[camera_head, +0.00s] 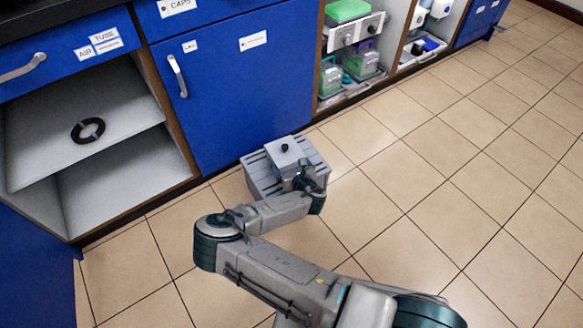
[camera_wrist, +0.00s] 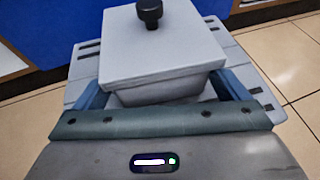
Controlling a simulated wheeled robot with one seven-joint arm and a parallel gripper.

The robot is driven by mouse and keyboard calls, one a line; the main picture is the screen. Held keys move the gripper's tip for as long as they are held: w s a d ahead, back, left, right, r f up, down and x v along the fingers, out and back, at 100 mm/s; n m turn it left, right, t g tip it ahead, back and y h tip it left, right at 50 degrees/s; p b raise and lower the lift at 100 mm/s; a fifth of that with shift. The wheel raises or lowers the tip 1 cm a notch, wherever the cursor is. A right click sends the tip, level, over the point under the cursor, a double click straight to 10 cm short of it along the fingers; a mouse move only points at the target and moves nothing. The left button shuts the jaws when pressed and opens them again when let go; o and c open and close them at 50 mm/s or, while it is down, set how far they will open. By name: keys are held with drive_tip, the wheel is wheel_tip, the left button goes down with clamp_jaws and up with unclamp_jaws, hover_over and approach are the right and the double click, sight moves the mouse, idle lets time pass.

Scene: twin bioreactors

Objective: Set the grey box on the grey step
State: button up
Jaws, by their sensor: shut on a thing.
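The grey box (camera_wrist: 165,50) has a square lid with a black knob and sits between the fingers of my gripper (camera_wrist: 165,95) in the wrist view. My gripper is shut on it. In the head view the box (camera_head: 282,152) is over the top of the grey step (camera_head: 260,181), in front of the blue cabinet door. The step's slotted top also shows on both sides of the box in the wrist view (camera_wrist: 245,70). The box looks level. The fingers and box hide its underside, so I cannot tell whether it touches the step. My gripper (camera_head: 297,172) is partly hidden in the head view.
A blue cabinet door (camera_head: 229,85) stands right behind the step. Open shelves (camera_head: 125,113) at the left hold a black ring (camera_head: 88,130). Shelves at the upper right hold lab devices (camera_head: 358,62). The tiled floor (camera_head: 440,160) to the right is clear.

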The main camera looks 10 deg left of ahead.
drive_tip(key=shift+f, duration=0.15)
drive_tip(key=o, duration=1.4)
